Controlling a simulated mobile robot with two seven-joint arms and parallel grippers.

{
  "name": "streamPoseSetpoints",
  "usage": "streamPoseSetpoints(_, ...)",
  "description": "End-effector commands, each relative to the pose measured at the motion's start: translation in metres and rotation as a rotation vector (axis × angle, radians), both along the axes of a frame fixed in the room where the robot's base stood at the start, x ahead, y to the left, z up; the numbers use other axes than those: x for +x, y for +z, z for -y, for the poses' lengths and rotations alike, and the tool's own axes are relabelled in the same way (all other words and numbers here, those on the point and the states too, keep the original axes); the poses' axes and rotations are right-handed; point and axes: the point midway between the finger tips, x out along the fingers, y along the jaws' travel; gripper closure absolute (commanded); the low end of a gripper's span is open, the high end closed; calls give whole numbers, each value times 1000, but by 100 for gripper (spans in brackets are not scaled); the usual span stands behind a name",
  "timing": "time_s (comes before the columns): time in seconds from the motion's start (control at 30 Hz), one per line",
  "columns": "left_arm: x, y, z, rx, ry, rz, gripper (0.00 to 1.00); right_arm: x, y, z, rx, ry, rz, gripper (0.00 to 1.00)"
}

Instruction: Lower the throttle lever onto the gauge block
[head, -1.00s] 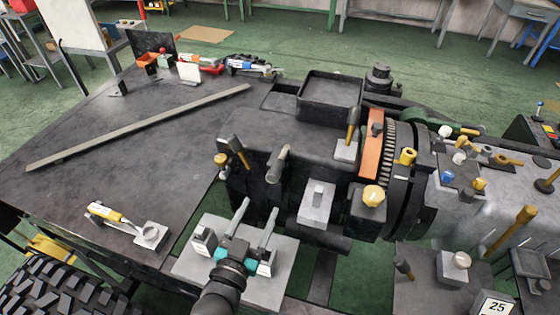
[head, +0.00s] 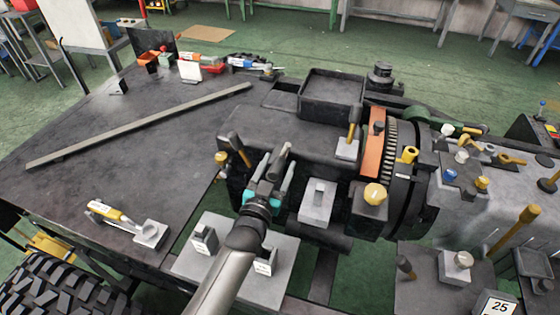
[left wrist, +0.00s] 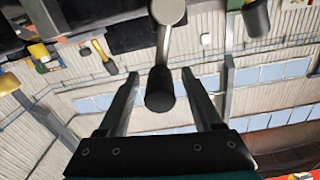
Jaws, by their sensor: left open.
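A lever with a grey, rod-like handle (head: 283,152) stands out from the front of the dark machine housing; I take it for the throttle lever. In the left wrist view its dark cylindrical grip (left wrist: 160,92) hangs from a thin stem, between my fingers. My left gripper (head: 276,164) is open, with one finger on each side of the grip and gaps visible in the wrist view (left wrist: 160,75). Two small blocks stand on a pale plate (head: 215,272) below: a left block (head: 204,240) and a right block (head: 266,262), partly hidden by my arm. I cannot tell which is the gauge block.
A hammer-like dark knob lever (head: 236,148) stands left of the gripper. A pale block with a raised piece (head: 317,203) is close on its right.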

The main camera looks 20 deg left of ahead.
Motion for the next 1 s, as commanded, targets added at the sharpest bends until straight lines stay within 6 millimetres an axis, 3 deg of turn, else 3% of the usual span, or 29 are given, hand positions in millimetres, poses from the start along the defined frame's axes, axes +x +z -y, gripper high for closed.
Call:
streamPoseSetpoints(0.2, 17, 0, 1, 0, 0, -1, 33, 0, -3, 0, 0, 0, 0, 41)
streamPoseSetpoints(0.57, 20, 0, 1, -1, 0, -1, 33, 0, -3, 0, 0, 0, 1, 41)
streamPoseSetpoints(1.0, 19, 0, 1, -1, 0, -1, 83, 0, -3, 0, 0, 0, 1, 41)
